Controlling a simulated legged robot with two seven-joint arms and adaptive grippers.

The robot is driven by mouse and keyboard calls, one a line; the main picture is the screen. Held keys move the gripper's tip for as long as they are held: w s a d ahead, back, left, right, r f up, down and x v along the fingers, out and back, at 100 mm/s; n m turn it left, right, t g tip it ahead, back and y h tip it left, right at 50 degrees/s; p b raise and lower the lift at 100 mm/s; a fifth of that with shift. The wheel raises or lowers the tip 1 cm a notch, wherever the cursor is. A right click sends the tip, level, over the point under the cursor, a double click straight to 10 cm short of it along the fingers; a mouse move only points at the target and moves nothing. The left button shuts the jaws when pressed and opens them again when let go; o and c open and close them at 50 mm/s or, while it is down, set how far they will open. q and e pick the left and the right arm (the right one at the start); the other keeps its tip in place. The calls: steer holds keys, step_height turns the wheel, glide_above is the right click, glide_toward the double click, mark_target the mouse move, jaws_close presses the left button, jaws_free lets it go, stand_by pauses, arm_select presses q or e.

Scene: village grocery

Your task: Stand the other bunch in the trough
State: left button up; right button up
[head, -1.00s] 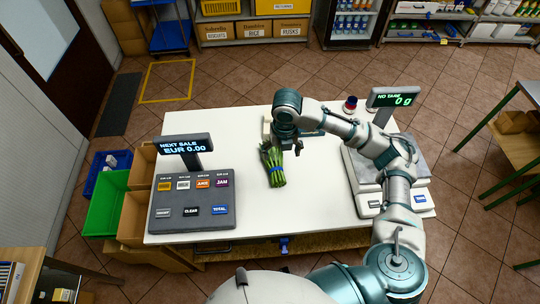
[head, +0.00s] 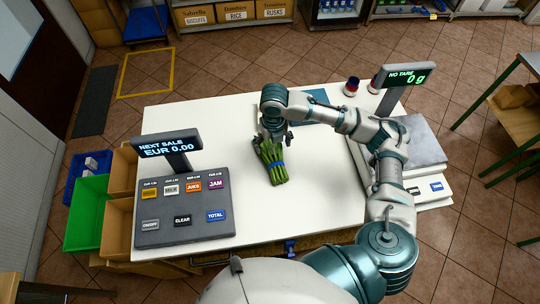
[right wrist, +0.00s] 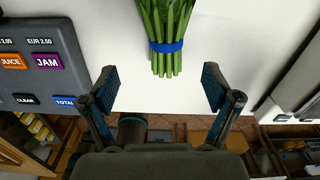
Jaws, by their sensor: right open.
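A bunch of green stalks (head: 271,163) with a blue band lies on the white counter. In the right wrist view the bunch (right wrist: 165,25) shows its banded, cut end just beyond the fingertips, centred between them. My right gripper (head: 274,137) is over the bunch's far end in the head view. In the right wrist view its two fingers (right wrist: 160,88) are spread wide with nothing between them. The far end of the bunch is partly hidden under the gripper. I cannot make out a trough or a second bunch. My left gripper is not in view.
A till (head: 184,205) stands at the left of the counter (head: 320,200) and a scale (head: 420,143) at the right. A blue flat thing (head: 312,108) lies behind my arm. Jars (head: 351,86) stand at the back right. The counter between bunch and scale is clear.

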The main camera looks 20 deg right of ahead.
mark_target(275, 160)
steer(key=f, duration=0.2)
steer(key=d+f, duration=0.1)
steer(key=f, duration=0.2)
steer(key=d+f, duration=0.1)
steer(key=f, duration=0.2)
steer(key=shift+f, duration=0.25)
steer(key=f, duration=0.1)
steer(key=a+f, duration=0.1)
steer(key=f, duration=0.2)
steer(key=shift+s+a+f, duration=0.2)
steer(key=shift+a, duration=0.05)
steer(key=shift+d, duration=0.35)
steer(key=c, duration=0.3)
steer(key=shift+d+f, duration=0.1)
steer(key=shift+d, duration=0.15)
steer(key=c, duration=1.2)
steer(key=shift+a, duration=0.4)
steer(key=shift+c, duration=0.2)
